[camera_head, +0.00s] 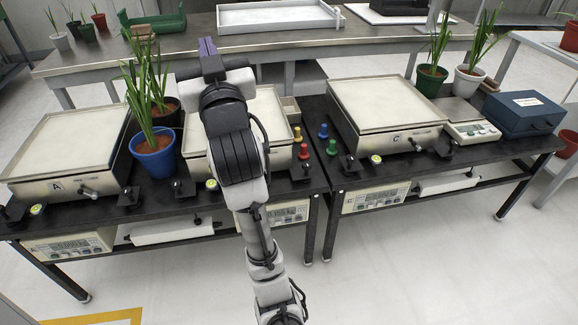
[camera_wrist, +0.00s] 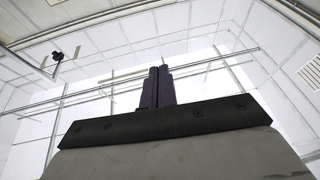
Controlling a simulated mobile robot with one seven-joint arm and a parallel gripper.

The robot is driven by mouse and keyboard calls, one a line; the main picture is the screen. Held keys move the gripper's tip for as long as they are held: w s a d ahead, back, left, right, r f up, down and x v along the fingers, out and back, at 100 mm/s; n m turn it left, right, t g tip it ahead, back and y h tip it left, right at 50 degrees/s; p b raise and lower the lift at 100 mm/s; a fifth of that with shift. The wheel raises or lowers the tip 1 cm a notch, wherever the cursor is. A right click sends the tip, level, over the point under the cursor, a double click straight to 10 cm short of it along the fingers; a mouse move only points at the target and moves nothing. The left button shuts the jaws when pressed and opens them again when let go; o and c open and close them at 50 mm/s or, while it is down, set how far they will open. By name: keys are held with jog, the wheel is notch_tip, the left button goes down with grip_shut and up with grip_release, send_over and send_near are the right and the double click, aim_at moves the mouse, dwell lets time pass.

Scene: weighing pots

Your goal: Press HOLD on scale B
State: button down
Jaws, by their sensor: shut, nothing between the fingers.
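Scale B's weighing platform (camera_head: 276,105) is the middle one in the head view, partly hidden behind my arm; I cannot read a letter on it. Its display unit (camera_head: 288,213) hangs below the table's front edge, its left part covered by my arm. I cannot make out the HOLD button. My gripper (camera_head: 207,46) is raised above the platform, its purple fingers shut and empty, pointing away toward the rear bench. In the wrist view the shut fingers (camera_wrist: 158,87) point up at the ceiling and walls.
Scale A's platform (camera_head: 68,140) is left, scale C's platform (camera_head: 385,105) right. Potted plants, one in a blue pot (camera_head: 155,160), stand between A and B. Colored weights (camera_head: 323,131) sit right of B. A blue box (camera_head: 516,113) is far right. The floor in front is clear.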

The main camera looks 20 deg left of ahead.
jog(key=w+d+f+m+t+h+p, duration=0.1)
jog(key=w+d+m+h+p, duration=0.2)
jog(key=w+d+h+p, duration=0.45)
jog(key=w+d+f+m+g+h+p, duration=0.2)
jog(key=w+d+f+m+h+p, duration=0.25)
jog(key=w+d+f, duration=0.85)
notch_tip(320, 180, down, 22)
jog(key=s+m+g+p, duration=0.1)
jog(key=s+m+g, duration=0.1)
jog(key=s+g, duration=0.15)
jog(key=s+a+f+g, duration=0.1)
jog(key=s+f, duration=0.3)
jog(key=f, duration=0.4)
jog(key=s+a+f+m+g+y, duration=0.1)
jog(key=s+f, duration=0.3)
jog(key=f, duration=0.4)
jog(key=s+a+f+g, duration=0.2)
jog(key=s+a+f, duration=0.1)
jog(key=f, duration=0.6)
jog(key=shift+s, duration=0.9)
